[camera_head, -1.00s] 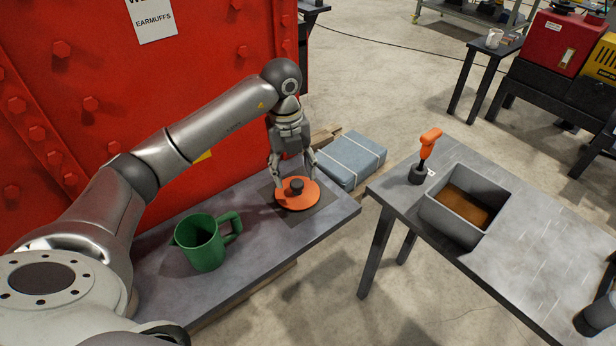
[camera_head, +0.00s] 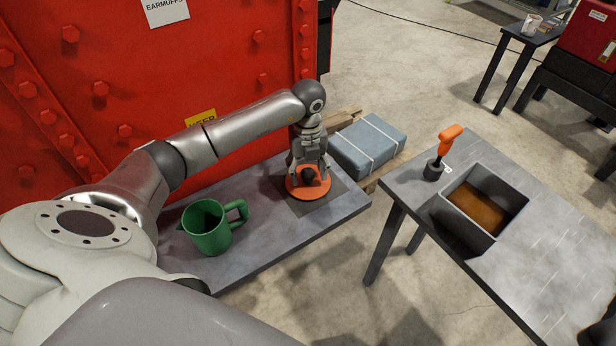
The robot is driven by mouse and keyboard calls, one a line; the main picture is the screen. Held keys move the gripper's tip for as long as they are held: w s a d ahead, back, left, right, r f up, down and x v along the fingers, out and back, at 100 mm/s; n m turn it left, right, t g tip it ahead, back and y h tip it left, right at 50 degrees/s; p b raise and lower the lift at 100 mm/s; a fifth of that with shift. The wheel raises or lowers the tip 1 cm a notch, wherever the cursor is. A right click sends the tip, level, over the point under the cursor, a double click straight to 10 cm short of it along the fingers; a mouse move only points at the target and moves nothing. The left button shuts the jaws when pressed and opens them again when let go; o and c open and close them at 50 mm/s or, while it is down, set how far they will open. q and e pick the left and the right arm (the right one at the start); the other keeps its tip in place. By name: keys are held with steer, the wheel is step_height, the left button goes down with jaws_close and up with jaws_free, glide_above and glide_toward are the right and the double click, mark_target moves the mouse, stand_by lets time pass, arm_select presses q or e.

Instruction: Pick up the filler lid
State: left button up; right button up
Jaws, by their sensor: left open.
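The filler lid (camera_head: 311,191) is an orange disc with a dark knob in its middle. It lies on a dark square mat (camera_head: 334,193) near the right end of the left table. My left gripper (camera_head: 308,172) points down over the lid, with its fingers around or just above the knob. It is open. Whether the fingers touch the knob is too small to tell. My right gripper does not show.
A green jug (camera_head: 209,229) stands on the left table (camera_head: 270,231), left of the lid. The red machine wall (camera_head: 100,100) rises behind. A second table (camera_head: 501,270) at right holds a grey bin (camera_head: 466,228) and an orange-handled tool (camera_head: 450,139). A blue package (camera_head: 368,146) lies behind the lid.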

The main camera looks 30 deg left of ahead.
arm_select(q)
steer(key=shift+f, duration=0.7)
steer(key=c, duration=1.1)
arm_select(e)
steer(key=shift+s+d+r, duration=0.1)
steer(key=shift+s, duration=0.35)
arm_select(q)
steer(key=shift+r, duration=0.1)
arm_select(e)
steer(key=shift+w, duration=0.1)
